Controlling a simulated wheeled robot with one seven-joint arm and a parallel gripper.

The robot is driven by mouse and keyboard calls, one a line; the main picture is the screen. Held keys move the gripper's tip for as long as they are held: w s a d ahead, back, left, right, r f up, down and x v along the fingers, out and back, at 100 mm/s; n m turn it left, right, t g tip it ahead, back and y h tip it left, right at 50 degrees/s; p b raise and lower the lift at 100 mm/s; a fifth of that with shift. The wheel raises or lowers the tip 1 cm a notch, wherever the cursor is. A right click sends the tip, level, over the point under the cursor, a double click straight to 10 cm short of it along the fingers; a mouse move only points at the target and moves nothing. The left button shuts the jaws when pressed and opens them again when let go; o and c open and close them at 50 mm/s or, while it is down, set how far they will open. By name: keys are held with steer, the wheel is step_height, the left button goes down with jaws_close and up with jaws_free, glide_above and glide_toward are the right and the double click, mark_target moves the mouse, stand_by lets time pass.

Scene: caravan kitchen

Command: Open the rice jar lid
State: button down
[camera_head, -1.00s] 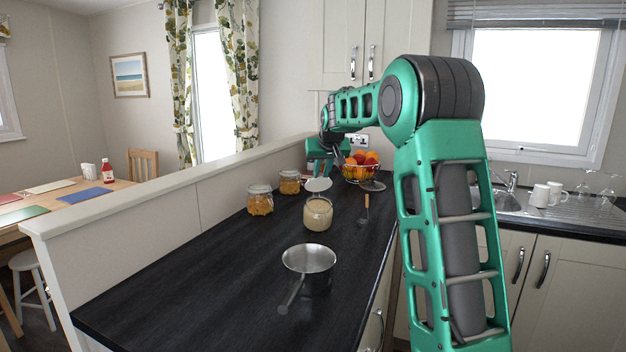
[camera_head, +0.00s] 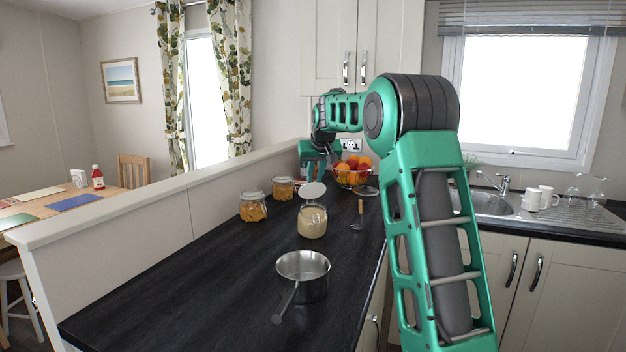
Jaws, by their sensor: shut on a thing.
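The rice jar (camera_head: 312,224) is a clear glass jar with pale contents, upright on the dark worktop. Its round pale lid (camera_head: 313,190) is tilted up at the back of the jar's mouth, its face turned towards the camera. My gripper (camera_head: 318,174) is just behind and above the lid, shut on it. The fingertips are small and partly hidden, so the exact grip point cannot be made out.
Two jars with orange contents (camera_head: 253,208) (camera_head: 283,188) stand left of the rice jar. A saucepan (camera_head: 303,272) stands in front. The worktop's front left is clear.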

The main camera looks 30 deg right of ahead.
steer(key=shift+a+r, duration=0.1)
stand_by(0.3)
steer(key=c, duration=1.6)
jaws_free()
steer(key=shift+c, duration=0.2)
steer(key=v, duration=1)
steer(key=shift+r, duration=0.25)
steer(key=shift+s, duration=0.1)
